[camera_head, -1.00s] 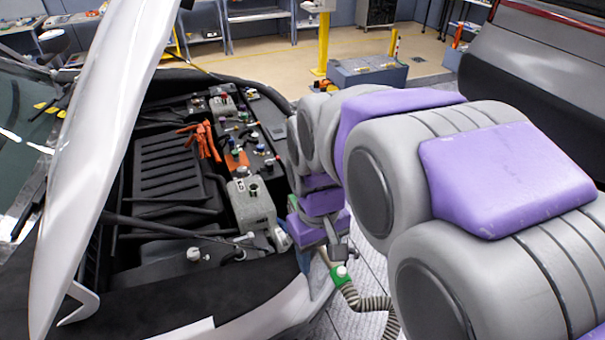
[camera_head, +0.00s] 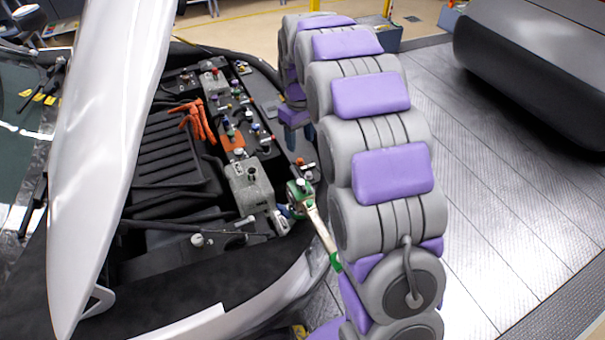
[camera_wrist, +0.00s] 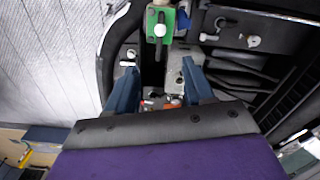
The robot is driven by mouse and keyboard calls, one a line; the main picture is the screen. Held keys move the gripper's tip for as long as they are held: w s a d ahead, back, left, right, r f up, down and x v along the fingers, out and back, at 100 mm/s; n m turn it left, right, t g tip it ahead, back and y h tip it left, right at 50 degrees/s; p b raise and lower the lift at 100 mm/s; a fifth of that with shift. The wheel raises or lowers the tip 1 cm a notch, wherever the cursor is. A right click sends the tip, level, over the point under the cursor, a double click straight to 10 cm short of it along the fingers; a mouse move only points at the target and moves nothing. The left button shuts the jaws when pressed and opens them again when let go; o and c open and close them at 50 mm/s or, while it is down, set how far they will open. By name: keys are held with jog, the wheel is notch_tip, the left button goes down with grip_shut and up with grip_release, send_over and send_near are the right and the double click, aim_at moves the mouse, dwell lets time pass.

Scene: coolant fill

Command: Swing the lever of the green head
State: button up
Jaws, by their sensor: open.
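The green head (camera_head: 299,188) is at the near right edge of the engine bay in the head view. A pale tube runs from it down to the right, with a green part near my arm. In the head view my arm hides the fingers.
A grey tank with a black cap (camera_head: 251,180) stands left of the head. An orange clamp-like tool (camera_head: 197,119) lies farther back in the bay. The raised white hood (camera_head: 115,150) bounds the left. Open floor (camera_head: 500,210) is at the right.

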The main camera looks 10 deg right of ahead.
aim_at(300, 181)
notch_tip(300, 181, down, 17)
jog(key=shift+f, duration=0.15)
dwell(0.4)
grip_shut()
dwell(0.5)
